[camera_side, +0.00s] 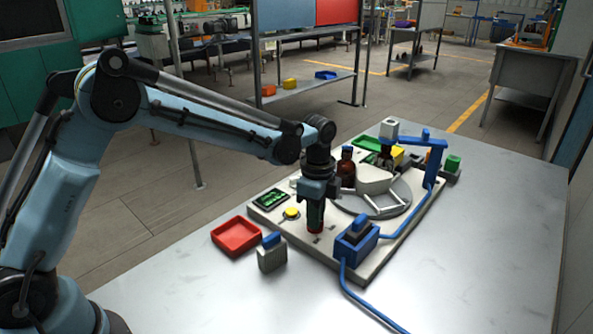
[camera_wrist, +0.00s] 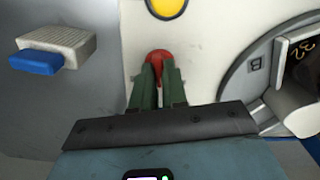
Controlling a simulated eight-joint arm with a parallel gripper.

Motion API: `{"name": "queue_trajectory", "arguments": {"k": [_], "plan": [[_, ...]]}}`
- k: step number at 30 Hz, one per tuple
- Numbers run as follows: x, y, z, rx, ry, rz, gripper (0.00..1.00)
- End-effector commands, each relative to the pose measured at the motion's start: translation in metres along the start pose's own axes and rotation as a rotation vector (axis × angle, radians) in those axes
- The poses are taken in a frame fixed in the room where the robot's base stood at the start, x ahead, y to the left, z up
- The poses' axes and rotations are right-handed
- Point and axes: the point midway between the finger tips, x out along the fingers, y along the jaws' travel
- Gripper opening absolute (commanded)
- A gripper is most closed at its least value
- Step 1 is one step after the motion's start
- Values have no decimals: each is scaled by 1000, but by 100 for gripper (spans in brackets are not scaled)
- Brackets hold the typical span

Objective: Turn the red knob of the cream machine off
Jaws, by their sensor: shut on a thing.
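The cream machine (camera_side: 372,262) lies on the metal table as a low cream board with a round turntable. The red knob (camera_wrist: 158,56) shows in the wrist view at the ends of my fingers, below a yellow button (camera_wrist: 167,8). My gripper (camera_wrist: 159,72) points down at the knob with its two green fingers close together, shut on it. In the side view my gripper (camera_side: 316,226) stands over the front part of the board, and a little red (camera_side: 315,232) shows at its tips. The fingers hide part of the knob, and I cannot tell its setting.
A red tray (camera_side: 236,237) and a grey block with a blue top (camera_side: 271,254) stand left of the board. A blue box (camera_side: 355,242) with a blue cable is to the right. Amber bottles (camera_side: 346,168) stand behind. The table's right side is clear.

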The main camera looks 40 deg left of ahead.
Motion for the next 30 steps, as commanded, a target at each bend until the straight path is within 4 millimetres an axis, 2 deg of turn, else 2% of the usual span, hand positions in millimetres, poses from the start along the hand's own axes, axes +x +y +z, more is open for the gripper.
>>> {"name": "queue_trajectory", "arguments": {"k": [21,30], "plan": [[-1,0,0,679,-1,1,0],[-1,0,0,910,-1,1,0]]}}
